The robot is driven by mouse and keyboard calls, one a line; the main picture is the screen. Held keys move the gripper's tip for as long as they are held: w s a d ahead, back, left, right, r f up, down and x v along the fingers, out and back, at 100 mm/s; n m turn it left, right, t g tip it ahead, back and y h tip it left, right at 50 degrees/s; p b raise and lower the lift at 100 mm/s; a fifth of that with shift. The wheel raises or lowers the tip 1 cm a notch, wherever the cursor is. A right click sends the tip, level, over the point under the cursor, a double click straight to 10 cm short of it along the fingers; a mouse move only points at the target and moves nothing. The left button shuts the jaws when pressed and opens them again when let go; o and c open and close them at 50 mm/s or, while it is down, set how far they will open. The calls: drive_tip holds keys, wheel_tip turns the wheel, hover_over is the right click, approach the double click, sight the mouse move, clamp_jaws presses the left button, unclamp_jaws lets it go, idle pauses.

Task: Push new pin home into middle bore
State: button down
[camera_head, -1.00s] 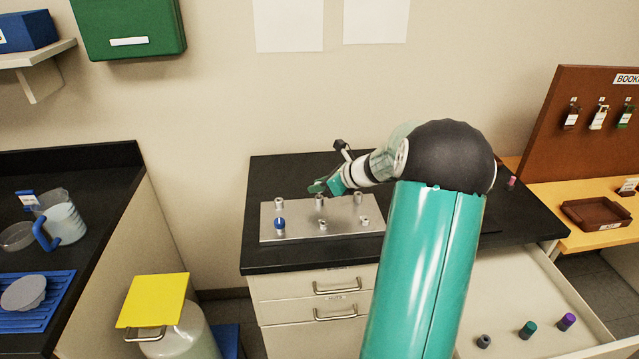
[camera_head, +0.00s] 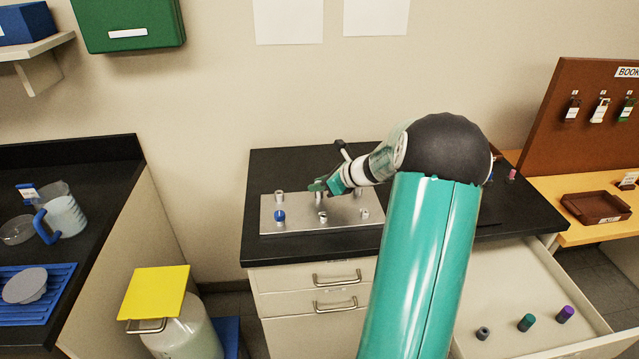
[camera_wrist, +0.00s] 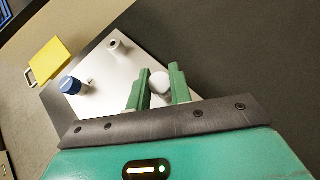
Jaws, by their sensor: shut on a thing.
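A pale metal plate (camera_head: 300,222) lies on the black bench top, with several short grey upright cylinders in two rows. A blue-topped pin (camera_head: 279,216) stands front left; it also shows in the wrist view (camera_wrist: 71,86). My gripper (camera_head: 318,186) is over the middle of the back row. In the wrist view, its green fingers (camera_wrist: 162,72) are shut on a pale, round-topped piece (camera_wrist: 159,83), which looks like the new pin. Its lower end and the bore beneath are hidden, so its seating depth cannot be told.
An open drawer at lower right holds a grey pin (camera_head: 483,333), a teal pin (camera_head: 526,322) and a purple pin (camera_head: 565,314). A brown tray (camera_head: 597,207) sits on the right bench. A yellow-lidded bin (camera_head: 157,292) stands left of the drawers (camera_head: 313,290).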

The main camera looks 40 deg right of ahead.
drive_tip(key=c, duration=1.2)
unclamp_jaws()
drive_tip(key=shift+c, duration=0.3)
drive_tip(key=shift+r, duration=3.5)
drive_tip(key=v, duration=1.3)
drive_tip(key=shift+s+r, duration=0.2)
drive_tip(key=shift+s, duration=0.15)
